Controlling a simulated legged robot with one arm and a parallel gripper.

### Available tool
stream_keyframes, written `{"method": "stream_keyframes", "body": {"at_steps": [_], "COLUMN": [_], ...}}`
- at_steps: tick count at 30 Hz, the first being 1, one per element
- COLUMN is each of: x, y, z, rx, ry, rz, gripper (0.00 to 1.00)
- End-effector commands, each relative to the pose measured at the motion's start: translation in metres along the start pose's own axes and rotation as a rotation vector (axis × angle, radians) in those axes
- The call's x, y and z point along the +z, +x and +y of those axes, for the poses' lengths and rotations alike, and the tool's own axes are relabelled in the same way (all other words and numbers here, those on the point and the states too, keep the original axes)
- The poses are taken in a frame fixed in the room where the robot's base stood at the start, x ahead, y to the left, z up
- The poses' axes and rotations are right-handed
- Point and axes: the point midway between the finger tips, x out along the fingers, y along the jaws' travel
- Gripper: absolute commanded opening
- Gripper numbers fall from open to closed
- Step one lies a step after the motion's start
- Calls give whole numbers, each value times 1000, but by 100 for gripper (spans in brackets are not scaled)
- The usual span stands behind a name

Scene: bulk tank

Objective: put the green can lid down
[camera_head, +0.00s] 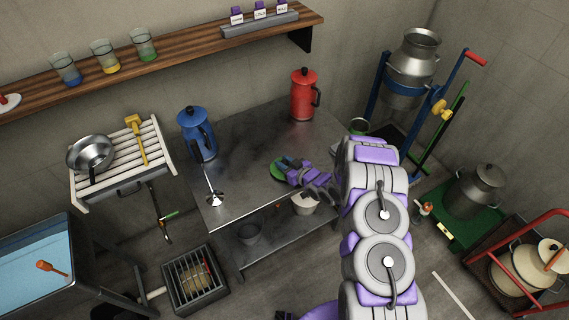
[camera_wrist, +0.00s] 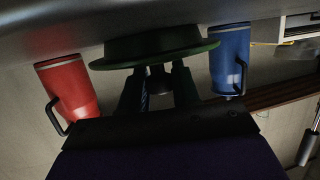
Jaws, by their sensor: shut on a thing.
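The green can lid (camera_head: 277,171) is at the middle of the steel table (camera_head: 237,183), held by my gripper (camera_head: 290,164). In the wrist view, which looks upside down, the green lid (camera_wrist: 155,47) is broad and dark green, with its rim spanning above my fingers. My gripper (camera_wrist: 159,80) is shut on its small grey knob (camera_wrist: 158,82). The lid is very close to the table surface (camera_wrist: 130,14), roughly level with it. I cannot tell whether it touches. My gripper partly hides the lid in the head view.
A blue can (camera_head: 197,135) stands at the table's back left and a red can (camera_head: 303,95) at the back right. A steel ladle-like tool (camera_head: 212,190) is near the left edge. A white pot (camera_head: 304,204) sits below the table top. Table space left of the lid is bare.

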Motion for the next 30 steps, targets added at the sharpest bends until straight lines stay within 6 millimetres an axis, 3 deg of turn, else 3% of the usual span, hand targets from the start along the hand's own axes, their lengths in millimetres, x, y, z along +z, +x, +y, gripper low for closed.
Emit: {"method": "stream_keyframes", "body": {"at_steps": [4,5,12,23,30], "x": [0,1,0,-1,0], "y": [0,0,0,-5,-44], "z": [0,0,0,1,2], "rx": [0,0,0,2,2], "ry": [0,0,0,1,4], "rz": [0,0,0,0,-3], "gripper": [0,32,55,56,56]}}
